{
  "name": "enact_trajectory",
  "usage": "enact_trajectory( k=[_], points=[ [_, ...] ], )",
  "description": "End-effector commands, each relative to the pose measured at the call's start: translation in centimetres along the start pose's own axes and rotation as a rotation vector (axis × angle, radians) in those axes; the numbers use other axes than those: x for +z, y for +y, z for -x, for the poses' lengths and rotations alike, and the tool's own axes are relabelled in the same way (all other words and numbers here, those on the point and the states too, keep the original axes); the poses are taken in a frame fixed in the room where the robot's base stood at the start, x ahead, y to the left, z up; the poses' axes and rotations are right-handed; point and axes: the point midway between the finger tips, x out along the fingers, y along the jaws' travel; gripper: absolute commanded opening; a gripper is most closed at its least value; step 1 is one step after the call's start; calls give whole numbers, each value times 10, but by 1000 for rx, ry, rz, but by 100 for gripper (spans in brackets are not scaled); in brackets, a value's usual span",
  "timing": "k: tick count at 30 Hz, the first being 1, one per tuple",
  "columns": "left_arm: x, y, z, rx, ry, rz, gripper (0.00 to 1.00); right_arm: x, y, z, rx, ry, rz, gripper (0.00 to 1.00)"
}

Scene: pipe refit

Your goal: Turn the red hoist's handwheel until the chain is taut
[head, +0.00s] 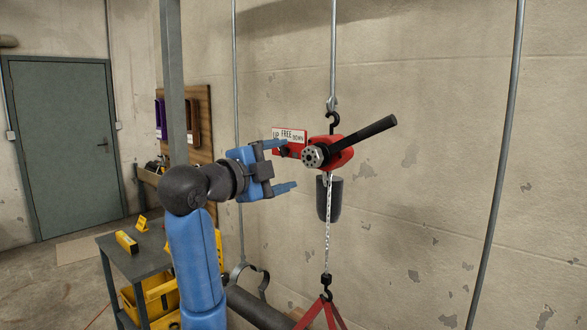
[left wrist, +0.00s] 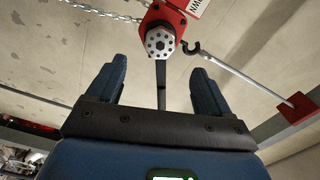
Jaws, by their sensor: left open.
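The red hoist (head: 343,157) hangs by a black hook from a vertical rod. Its round grey handwheel (head: 314,156) has dark holes and faces my left arm. A black lever (head: 365,132) slants up to the right. The load chain (head: 327,235) runs down, looking straight, to a lower hook (head: 326,283) on a red sling (head: 322,312). I cannot tell its tension. My left gripper (head: 291,165) is open and empty, just left of the handwheel, apart from it. In the left wrist view the handwheel (left wrist: 160,42) lies between and beyond the open fingers (left wrist: 158,72).
A label plate (head: 290,136) reading up, free, down is beside the hoist. A dark chain bag (head: 330,198) hangs under it. A dark pipe (head: 255,308) lies below. A bench (head: 143,262) with yellow items stands left, and a grey rod (head: 500,150) rises at right.

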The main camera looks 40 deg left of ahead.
Motion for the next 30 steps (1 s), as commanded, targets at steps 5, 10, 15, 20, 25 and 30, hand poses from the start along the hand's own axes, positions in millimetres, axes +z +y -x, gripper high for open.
enact_trajectory(
  k=[5, 10, 15, 20, 25, 30],
  points=[
    [0, 0, 14, -1, -1, -1, 80, 4, 0, 0, 0, 0, 0, 37],
    [-1, 0, 17, 1, 1, -1, 80, 4, 0, 0, 0, 0, 0, 37],
    [-1, 0, 17, 1, 1, -1, 80, 4, 0, 0, 0, 0, 0, 37],
    [0, 0, 17, 1, 0, -1, 80, 4, 0, 0, 0, 0, 0, 37],
    [0, 0, 17, 1, 0, 3, 80, 4, 0, 0, 0, 0, 0, 37],
    [-5, -11, 17, -54, 23, 81, 80, 4, 0, 0, 0, 0, 0, 37]
  ],
)
